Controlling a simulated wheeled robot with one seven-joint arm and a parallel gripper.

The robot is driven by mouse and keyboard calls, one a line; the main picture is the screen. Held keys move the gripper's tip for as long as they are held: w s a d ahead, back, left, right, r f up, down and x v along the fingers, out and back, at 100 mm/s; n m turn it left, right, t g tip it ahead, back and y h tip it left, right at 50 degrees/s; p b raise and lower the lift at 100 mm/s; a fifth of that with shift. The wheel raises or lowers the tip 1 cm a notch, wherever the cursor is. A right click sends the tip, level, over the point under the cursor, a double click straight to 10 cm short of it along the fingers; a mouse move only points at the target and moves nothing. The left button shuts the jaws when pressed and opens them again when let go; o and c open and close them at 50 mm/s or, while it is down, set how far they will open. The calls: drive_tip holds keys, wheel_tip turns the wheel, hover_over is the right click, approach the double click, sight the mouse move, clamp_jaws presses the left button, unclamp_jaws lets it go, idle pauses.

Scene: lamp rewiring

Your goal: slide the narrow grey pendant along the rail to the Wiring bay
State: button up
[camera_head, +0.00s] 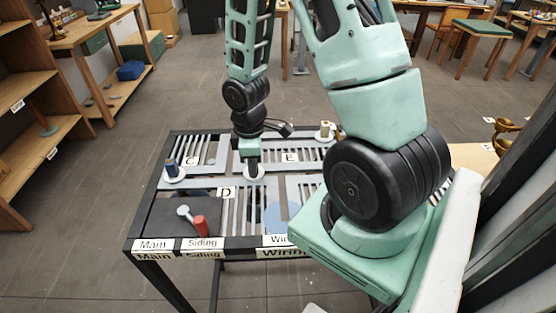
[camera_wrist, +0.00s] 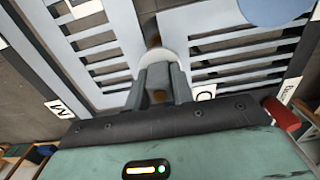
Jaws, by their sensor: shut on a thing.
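My gripper (camera_head: 254,160) points straight down at the slotted rail board (camera_head: 222,180), shut on a slim piece above a pale round disc (camera_head: 255,174). I take this piece for the narrow grey pendant, but the fingers hide most of it and its colour is unclear. In the wrist view the fingers (camera_wrist: 158,88) close around it, with the pale disc (camera_wrist: 165,58) just beyond. The disc sits at a slot near the middle of the board, right of label D. The Wiring label (camera_head: 283,240) is on the front edge; my arm hides part of that side.
A blue pendant (camera_head: 171,166) stands at the left on a white disc. A red piece (camera_head: 200,226) lies by a grey-white knob (camera_head: 184,211) at front left. A tan pendant (camera_head: 325,130) stands at the back right. A flat blue circle (camera_head: 275,217) marks the board's front.

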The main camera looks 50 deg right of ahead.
drive_tip(key=s+d, duration=0.2)
drive_tip(key=s, duration=0.1)
drive_tip(key=shift+s+d, duration=0.2)
drive_tip(key=shift+d, duration=0.15)
drive_tip(key=s+d+p, duration=0.2)
drive_tip(key=p, duration=0.6)
drive_tip(key=shift+s, duration=0.2)
